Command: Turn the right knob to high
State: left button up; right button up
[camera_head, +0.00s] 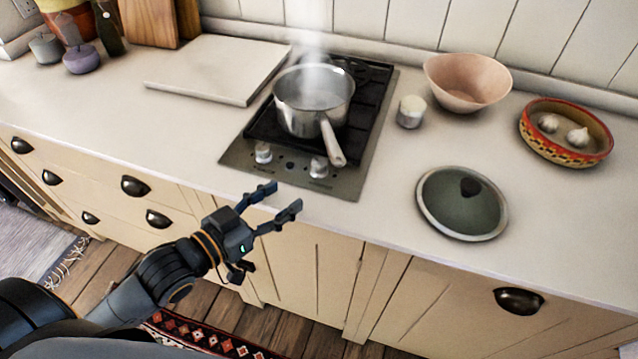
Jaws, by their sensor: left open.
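The right knob (319,167) is a small pale metal knob on the front panel of the black and steel cooktop (236,160). The left knob (263,152) sits beside it on the same panel. A steaming steel pot (298,112) stands on the cooktop, and its handle points toward the front, with its end just above and right of the right knob. My left gripper (283,198) is open and empty in front of the counter edge, below and left of the right knob, and apart from it. My right gripper is not in view.
A dark round lid (462,203) lies on the counter right of the cooktop. A white cup (411,112), a pink bowl (466,82) and a patterned dish (535,141) with garlic stand behind it. A white board (205,68) lies at left.

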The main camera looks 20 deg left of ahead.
aim_at(314, 166)
pick_arm(q)
jog(key=shift+s+a+f+t+h+b, duration=0.3)
jog(key=shift+s+a+t+b, duration=0.35)
jog(key=shift+b, duration=0.45)
jog(key=shift+w+r+m+t, duration=0.1)
jog(key=shift+r+m+t, duration=0.2)
jog(key=shift+r, duration=0.1)
jog(key=b+x, duration=0.2)
jog(key=x, duration=1.1)
jog(key=shift+w+d, duration=0.15)
jog(key=shift+w, duration=0.1)
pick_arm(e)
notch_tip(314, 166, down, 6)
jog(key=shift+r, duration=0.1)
pick_arm(q)
jog(key=shift+c, duration=0.2)
grip_shut()
